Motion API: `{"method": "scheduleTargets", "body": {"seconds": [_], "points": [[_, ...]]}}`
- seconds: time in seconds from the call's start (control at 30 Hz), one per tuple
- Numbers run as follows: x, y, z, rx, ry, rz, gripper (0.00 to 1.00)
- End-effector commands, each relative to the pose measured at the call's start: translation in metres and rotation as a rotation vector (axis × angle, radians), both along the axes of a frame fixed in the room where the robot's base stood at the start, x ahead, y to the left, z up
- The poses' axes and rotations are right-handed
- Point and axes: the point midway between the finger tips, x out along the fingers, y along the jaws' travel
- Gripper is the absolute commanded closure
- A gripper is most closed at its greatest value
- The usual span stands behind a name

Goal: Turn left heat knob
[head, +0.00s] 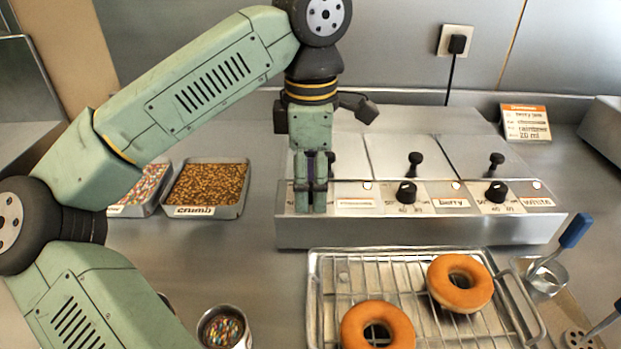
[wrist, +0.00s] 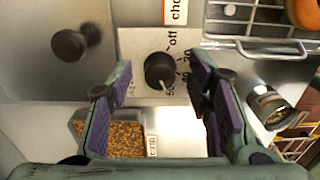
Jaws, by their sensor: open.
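The left heat knob (wrist: 159,70) is round and black, on a pale dial plate (wrist: 130,45) marked "off" and numbers. Its light pointer line faces down in the wrist view, near the "50". My gripper (head: 311,207) points down over the left end of the glaze warmer's front panel (head: 410,230) in the head view and hides this knob there. In the wrist view its purple-padded fingers stand open on either side of the knob, with gaps showing. I cannot tell whether the fingertips are level with it. The middle knob (head: 406,192) and right knob (head: 496,191) show in the head view.
Black lid handles (head: 415,162) stand behind the knobs. A wire rack tray (head: 322,290) with two donuts (head: 460,283) lies in front. Crumb (head: 206,187) and sprinkle trays sit at left, and a sprinkle cup (head: 222,328) at front. Counter between cup and warmer is clear.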

Motion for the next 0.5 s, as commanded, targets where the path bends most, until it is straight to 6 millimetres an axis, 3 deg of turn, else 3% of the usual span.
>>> {"method": "scheduleTargets", "body": {"seconds": [0.2,0.5], "points": [[0.0000,-0.0001,-0.0002,0.000,0.000,0.000,0.54],[0.0000,0.0000,0.0001,0.000,0.000,0.000,0.74]]}}
